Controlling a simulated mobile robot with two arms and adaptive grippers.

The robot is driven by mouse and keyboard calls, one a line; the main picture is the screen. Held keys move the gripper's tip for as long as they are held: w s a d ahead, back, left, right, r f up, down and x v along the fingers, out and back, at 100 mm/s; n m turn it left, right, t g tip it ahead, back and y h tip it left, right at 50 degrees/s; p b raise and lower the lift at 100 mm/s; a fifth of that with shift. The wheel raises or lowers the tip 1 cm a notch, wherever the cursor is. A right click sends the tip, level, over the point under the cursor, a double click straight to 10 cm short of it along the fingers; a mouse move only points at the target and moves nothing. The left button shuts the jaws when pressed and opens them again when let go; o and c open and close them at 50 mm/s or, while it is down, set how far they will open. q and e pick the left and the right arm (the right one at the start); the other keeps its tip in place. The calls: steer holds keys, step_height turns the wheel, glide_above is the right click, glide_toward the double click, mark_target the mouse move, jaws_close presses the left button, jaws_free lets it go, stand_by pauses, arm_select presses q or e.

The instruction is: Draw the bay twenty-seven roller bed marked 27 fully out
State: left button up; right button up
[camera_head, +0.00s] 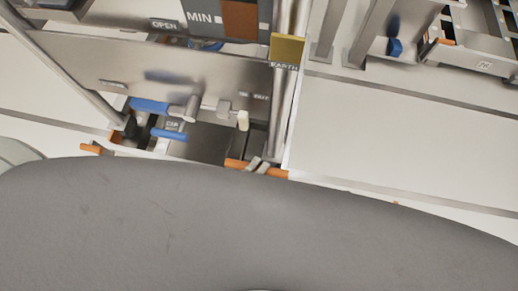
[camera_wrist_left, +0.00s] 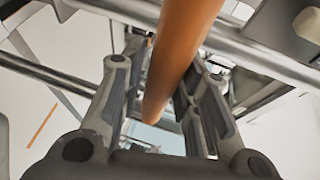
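No label 27 is legible, so I cannot tell which part is the bay twenty-seven roller bed. In the head view, an orange bar (camera_head: 276,173) lies low at the front of a metal frame, above my grey body. My left gripper (camera_head: 257,164) shows there as small grey fingers at the bar. My right gripper is not in view.
A metal panel (camera_head: 90,65) with an OPEN label and blue handles (camera_head: 150,105) stands above left of the bar. A post (camera_head: 285,110) with a yellow EARTH tag rises beside it. Pale floor (camera_head: 400,140) lies clear to the right. More metal frames (camera_head: 475,62) stand at upper right.

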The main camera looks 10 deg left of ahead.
arm_select(q)
steer(key=shift+o, duration=1.2)
steer(key=shift+s, duration=0.1)
steer(key=shift+o, duration=0.2)
steer(key=shift+s, duration=0.1)
steer(key=v, duration=1.2)
